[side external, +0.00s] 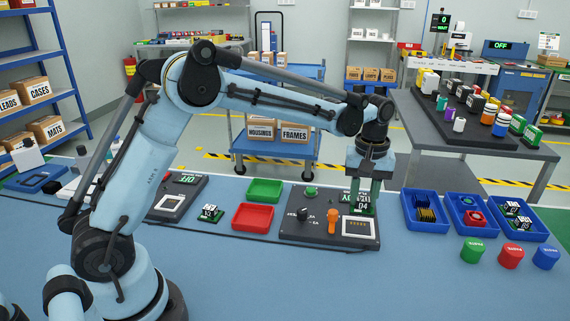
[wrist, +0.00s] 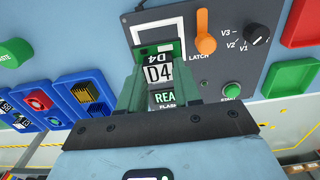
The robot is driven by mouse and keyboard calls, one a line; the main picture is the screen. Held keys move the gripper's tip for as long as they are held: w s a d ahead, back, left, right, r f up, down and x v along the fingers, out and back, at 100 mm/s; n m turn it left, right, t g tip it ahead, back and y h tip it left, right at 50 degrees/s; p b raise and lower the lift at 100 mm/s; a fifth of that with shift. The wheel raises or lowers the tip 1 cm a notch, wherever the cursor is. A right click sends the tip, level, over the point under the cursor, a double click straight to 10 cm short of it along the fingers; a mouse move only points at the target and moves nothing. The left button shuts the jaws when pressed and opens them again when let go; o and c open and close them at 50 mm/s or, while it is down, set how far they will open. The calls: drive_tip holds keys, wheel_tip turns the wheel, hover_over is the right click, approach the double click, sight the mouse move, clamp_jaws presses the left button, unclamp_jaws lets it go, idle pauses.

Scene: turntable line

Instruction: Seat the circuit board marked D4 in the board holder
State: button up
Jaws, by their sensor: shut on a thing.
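The board marked D4 (wrist: 157,74) is green with a white-lettered block and sits between the fingers of my gripper (wrist: 158,84). In the side view my gripper (side external: 364,199) points down over the back right of the dark fixture panel (side external: 292,228), shut on the D4 board (side external: 362,207). The board is at or just above the panel.
The panel carries a green start button (wrist: 231,90) and a black selector knob (wrist: 257,33). A green tray (side external: 265,189) and a red tray (side external: 252,217) lie left. Blue trays (side external: 407,215) with parts and several coloured caps (side external: 511,256) are right. The front table is clear.

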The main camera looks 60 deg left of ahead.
drive_tip(key=shift+f, duration=1.95)
drive_tip(key=shift+f, duration=0.75)
drive_tip(key=o, duration=1.1)
wheel_tip(320, 180, up, 12)
drive_tip(key=shift+r, duration=0.1)
